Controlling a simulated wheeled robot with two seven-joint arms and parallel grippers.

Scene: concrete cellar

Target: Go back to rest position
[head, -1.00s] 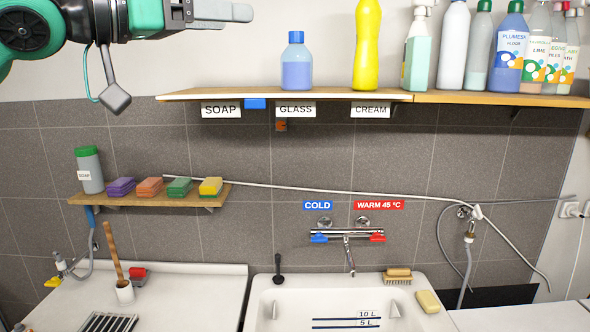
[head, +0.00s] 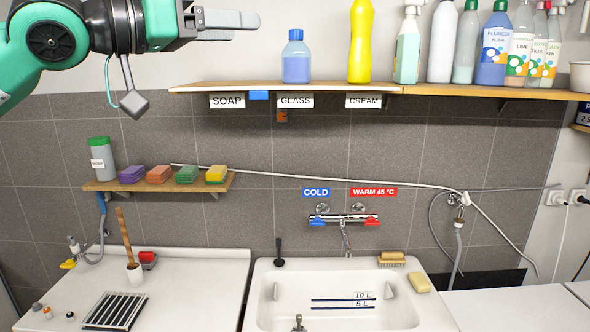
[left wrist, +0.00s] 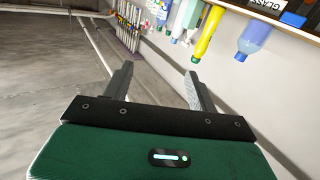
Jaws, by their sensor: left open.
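My left gripper (head: 228,24) reaches in from the upper left of the head view, in front of the wall and left of the blue bottle (head: 296,60). In the left wrist view my left gripper (left wrist: 157,88) has its two fingers apart with nothing between them. The blue bottle stands on the upper shelf (head: 290,86), and the yellow bottle (head: 360,40) stands to its right. Both also show in the left wrist view, as a blue bottle (left wrist: 254,36) and a yellow bottle (left wrist: 208,34). My right gripper is not seen.
Several more bottles line the upper shelf's right part. Below are a sink (head: 275,300), a tap (head: 345,222) and a white counter (head: 190,285).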

